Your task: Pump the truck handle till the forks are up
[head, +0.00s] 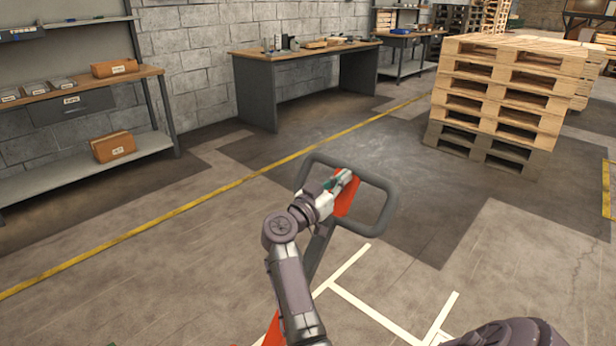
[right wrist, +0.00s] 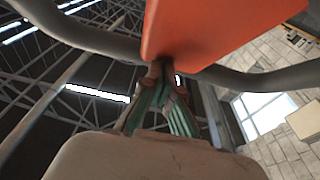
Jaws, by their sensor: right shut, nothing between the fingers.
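The truck handle (head: 380,205) is a dark grey loop with an orange-red centre piece (head: 346,198), on a shaft slanting down behind my arm. My right gripper (head: 347,175) is at the upper middle of the loop, over the orange-red piece. In the right wrist view its fingers (right wrist: 166,80) are closed together just below the orange-red piece (right wrist: 205,35), with the grey handle bar (right wrist: 100,38) passing behind. The fingers hold nothing; whether they touch the handle I cannot tell. An orange-red part (head: 272,332) shows at the bottom edge. The forks and my left gripper are out of view.
A pallet stack (head: 500,95) stands at the back right. A workbench (head: 262,90) stands by the block wall, and shelving (head: 85,165) with brown boxes is at the left. A yellow line (head: 180,208) crosses the floor. The floor around the handle is clear.

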